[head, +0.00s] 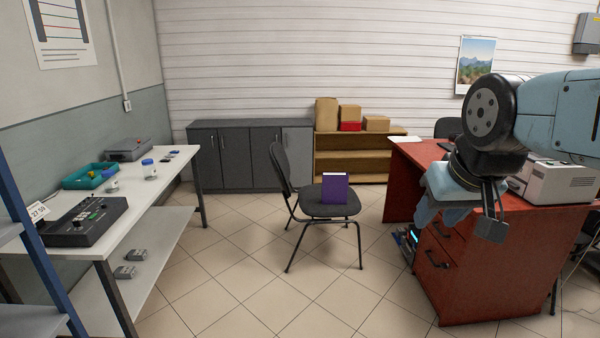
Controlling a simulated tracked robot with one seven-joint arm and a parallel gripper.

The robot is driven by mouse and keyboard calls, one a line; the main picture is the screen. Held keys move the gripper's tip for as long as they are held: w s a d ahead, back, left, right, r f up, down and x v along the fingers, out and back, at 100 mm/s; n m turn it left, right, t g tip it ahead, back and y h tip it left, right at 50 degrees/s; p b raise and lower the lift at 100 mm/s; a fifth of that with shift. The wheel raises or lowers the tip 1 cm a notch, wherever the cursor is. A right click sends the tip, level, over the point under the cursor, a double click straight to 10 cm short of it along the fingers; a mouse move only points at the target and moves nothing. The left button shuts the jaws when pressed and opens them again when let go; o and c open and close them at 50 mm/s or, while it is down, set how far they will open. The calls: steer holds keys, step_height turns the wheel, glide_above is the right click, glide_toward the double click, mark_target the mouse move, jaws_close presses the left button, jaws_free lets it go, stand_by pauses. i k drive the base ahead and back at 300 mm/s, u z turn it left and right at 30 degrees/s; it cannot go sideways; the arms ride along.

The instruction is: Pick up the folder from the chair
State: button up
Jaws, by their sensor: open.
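A purple folder (335,189) stands upright on the seat of a dark chair (289,195) in the middle of the head view. Its broad face is toward me. The chair's backrest is on the left side and its seat is otherwise bare. My gripper (491,226) hangs at the right, in front of the red desk, well to the right of the folder and apart from it. It is open, with nothing seen between its fingers.
A white workbench (150,192) with a control box and green tray runs along the left. A red wooden desk (460,265) with a printer (560,180) stands right. Grey cabinets (235,157) and shelves with boxes (350,155) line the back. Tiled floor (270,300) before the chair is clear.

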mark_target(335, 189)
steer(key=z, duration=0.05)
steer(key=i, duration=2.15)
steer(key=z, duration=0.3)
steer(key=i, duration=1.5)
steer(key=z, duration=0.15)
